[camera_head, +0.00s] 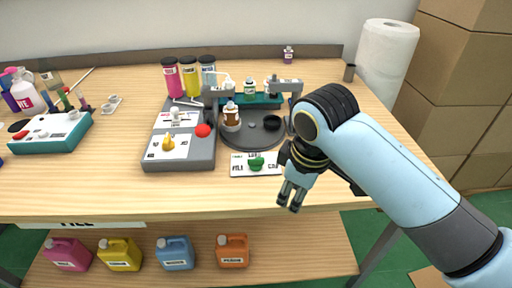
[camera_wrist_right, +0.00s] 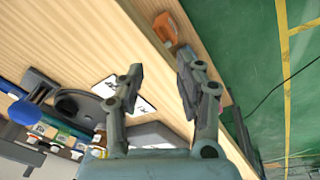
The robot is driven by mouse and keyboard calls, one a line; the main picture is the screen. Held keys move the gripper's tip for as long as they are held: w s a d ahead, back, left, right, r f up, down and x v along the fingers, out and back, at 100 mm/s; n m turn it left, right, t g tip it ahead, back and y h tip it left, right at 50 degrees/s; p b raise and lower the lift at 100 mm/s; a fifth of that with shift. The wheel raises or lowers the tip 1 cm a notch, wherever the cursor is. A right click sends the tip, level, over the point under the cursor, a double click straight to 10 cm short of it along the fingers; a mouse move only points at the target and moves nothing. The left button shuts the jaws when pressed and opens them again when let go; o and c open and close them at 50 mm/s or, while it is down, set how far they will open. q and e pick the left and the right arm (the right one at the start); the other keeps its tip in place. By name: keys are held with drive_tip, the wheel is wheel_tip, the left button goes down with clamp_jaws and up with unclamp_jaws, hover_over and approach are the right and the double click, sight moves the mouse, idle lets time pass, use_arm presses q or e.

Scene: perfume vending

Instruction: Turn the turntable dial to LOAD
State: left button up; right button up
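The turntable dial (camera_head: 256,163) is a green knob on a white label plate (camera_head: 238,170) at the front of the turntable (camera_head: 238,137). FILL shows at the plate's left and CAP at its right; the top word is too small to read surely. My right gripper (camera_head: 290,202) is right of the dial and nearer the table's front edge, fingers pointing down, apart from it. In the wrist view the right gripper (camera_wrist_right: 159,70) has its fingers parted with nothing between them. There, a finger partly covers the white plate (camera_wrist_right: 143,101), and the knob is not visible. My left gripper is out of view.
An amber bottle (camera_head: 231,116) stands on the turntable's left side, beside an empty-looking black holder (camera_head: 271,123). A grey box with a yellow knob (camera_head: 168,144) and red button (camera_head: 203,130) is to the left. A paper roll (camera_head: 386,60) stands at back right.

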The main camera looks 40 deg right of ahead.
sight(256, 158)
drive_tip(key=w+n, duration=0.1)
drive_tip(key=w, duration=0.1)
drive_tip(key=w+r, duration=0.1)
drive_tip(key=w, duration=0.1)
drive_tip(key=w+d+n+g, duration=0.1)
drive_tip(key=w, duration=0.2)
drive_tip(key=shift+r+n, duration=0.25)
drive_tip(key=shift+n, duration=0.05)
drive_tip(key=w+d+r+n+g, duration=0.1)
drive_tip(key=w+r+n, duration=0.35)
drive_tip(key=w, duration=0.45)
drive_tip(key=shift+m+y, duration=0.25)
drive_tip(key=shift+y, duration=0.15)
wheel_tip(256, 158, down, 10)
drive_tip(key=shift+w+r, duration=0.1)
clamp_jaws()
